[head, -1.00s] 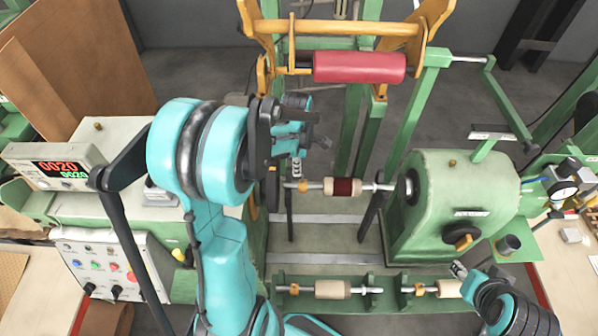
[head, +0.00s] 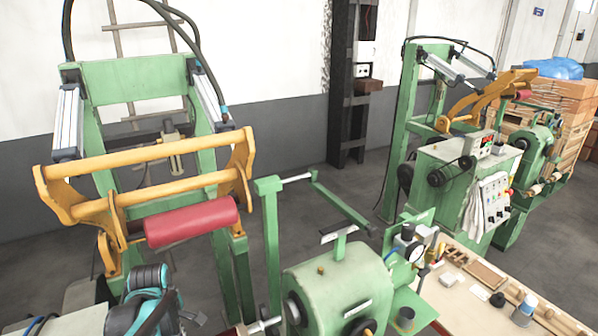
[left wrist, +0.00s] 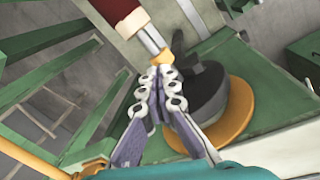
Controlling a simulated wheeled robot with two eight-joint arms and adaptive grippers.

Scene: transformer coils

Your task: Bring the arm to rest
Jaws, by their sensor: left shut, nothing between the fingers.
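My left arm (head: 148,300) shows in teal and black at the lower left of the head view, beside the winding machine. Its fingertips cannot be made out there. In the left wrist view my left gripper (left wrist: 160,78) is shut and empty. Its fingertips appear close to a metal shaft (left wrist: 152,40) in the picture; whether they touch it I cannot tell. A dark red and cream coil (left wrist: 130,15) sits on that shaft at the top of the view. My right gripper is in neither current view.
The green headstock (head: 335,285) stands right of my left arm, with a red roller (head: 190,221) on a yellow frame (head: 150,190) behind. A workbench (head: 470,300) with small parts lies at the lower right. Open floor (head: 300,210) shows between the machines.

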